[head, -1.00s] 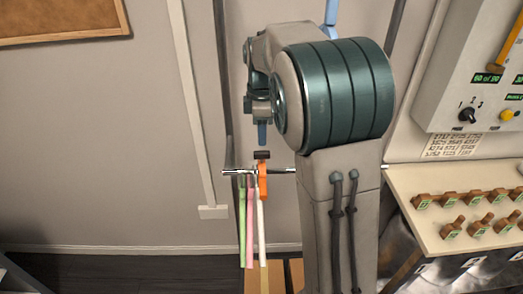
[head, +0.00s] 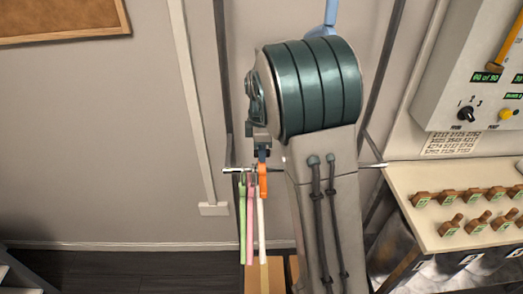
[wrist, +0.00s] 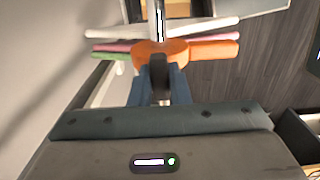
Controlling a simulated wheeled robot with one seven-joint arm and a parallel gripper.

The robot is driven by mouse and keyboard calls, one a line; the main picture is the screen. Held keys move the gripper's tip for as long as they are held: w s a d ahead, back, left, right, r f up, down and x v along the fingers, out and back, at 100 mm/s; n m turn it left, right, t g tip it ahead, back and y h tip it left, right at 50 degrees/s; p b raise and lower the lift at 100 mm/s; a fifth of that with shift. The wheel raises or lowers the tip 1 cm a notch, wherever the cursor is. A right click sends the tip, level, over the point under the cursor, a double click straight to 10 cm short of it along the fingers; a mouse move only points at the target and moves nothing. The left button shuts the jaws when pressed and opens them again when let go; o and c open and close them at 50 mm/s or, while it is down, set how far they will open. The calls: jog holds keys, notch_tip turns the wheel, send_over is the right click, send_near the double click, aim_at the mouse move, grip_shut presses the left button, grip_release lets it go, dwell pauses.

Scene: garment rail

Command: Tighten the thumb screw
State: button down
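The orange clamp (head: 262,181) sits on the metal rail (head: 230,170) beside the hangers. The thumb screw's dark knob (wrist: 158,72) stands on top of the clamp and shows edge-on in the wrist view. My gripper (head: 262,156) points down at it. Its blue fingertips lie on both sides of the knob, with no clear gap in the wrist view, so it appears shut on the knob. The orange clamp (wrist: 200,50) also shows just beyond the fingers. In the head view the fingers hide most of the knob.
A shelf with several brown knobs (head: 470,195) and a control panel (head: 470,90) stand at the right.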

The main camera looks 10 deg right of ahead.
jog(key=shift+m, duration=0.4)
jog(key=m+b, duration=0.1)
jog(key=m, duration=0.7)
jog(key=shift+m+b, duration=0.3)
jog(key=shift+b, duration=0.05)
jog(key=m, duration=0.8)
jog(key=shift+m, duration=0.4)
jog(key=c, duration=1.4)
grip_release()
jog(key=shift+o, duration=0.2)
